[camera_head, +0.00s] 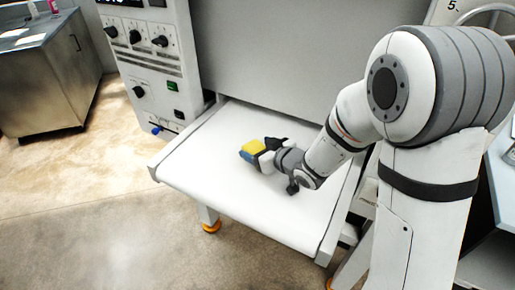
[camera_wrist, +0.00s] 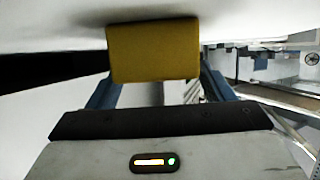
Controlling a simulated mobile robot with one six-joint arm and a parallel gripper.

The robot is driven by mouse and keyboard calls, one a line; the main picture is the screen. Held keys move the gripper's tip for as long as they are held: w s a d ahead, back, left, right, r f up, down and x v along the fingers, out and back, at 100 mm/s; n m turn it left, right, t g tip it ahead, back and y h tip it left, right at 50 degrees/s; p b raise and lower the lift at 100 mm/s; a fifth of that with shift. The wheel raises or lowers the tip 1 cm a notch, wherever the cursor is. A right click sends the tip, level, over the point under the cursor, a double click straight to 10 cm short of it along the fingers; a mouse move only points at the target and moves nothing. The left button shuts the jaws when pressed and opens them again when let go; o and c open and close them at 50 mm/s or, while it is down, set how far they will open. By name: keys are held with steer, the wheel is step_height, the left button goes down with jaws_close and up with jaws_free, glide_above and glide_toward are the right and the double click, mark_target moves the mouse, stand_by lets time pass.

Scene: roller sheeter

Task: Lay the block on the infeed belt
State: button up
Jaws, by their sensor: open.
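The yellow block (camera_head: 254,146) is at the tip of my gripper (camera_head: 247,153), over the middle of the white infeed belt (camera_head: 190,174) in the head view. In the wrist view the block (camera_wrist: 153,52) is large and centred, and its upper edge in the picture meets the white belt surface with a dark shadow there. It seems to rest on the belt. My gripper's blue fingers (camera_wrist: 158,88) are open, one on each side of the block's near end. Any small gap between fingers and block cannot be made out.
A control panel with black knobs (camera_head: 150,65) stands left of the belt, and a grey machine wall (camera_head: 280,50) rises behind it. A steel cabinet (camera_head: 45,85) is at the far left. The belt's left and front parts are bare.

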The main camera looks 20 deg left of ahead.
steer(key=shift+s+d+f, duration=0.15)
steer(key=shift+s+f, duration=0.1)
steer(key=shift+f, duration=0.5)
steer(key=shift+w+r+p, duration=0.15)
steer(key=shift+r+p, duration=0.5)
steer(key=shift+p, duration=0.15)
steer(key=b+v, duration=0.1)
steer(key=v, duration=0.8)
steer(key=shift+w+r, duration=0.1)
steer(key=shift+r, duration=0.1)
steer(key=shift+d+b, duration=0.25)
steer(key=shift+b, duration=0.5)
steer(key=shift+b+v, duration=1.1)
steer(key=shift+a+r, duration=0.15)
steer(key=shift+r, duration=0.05)
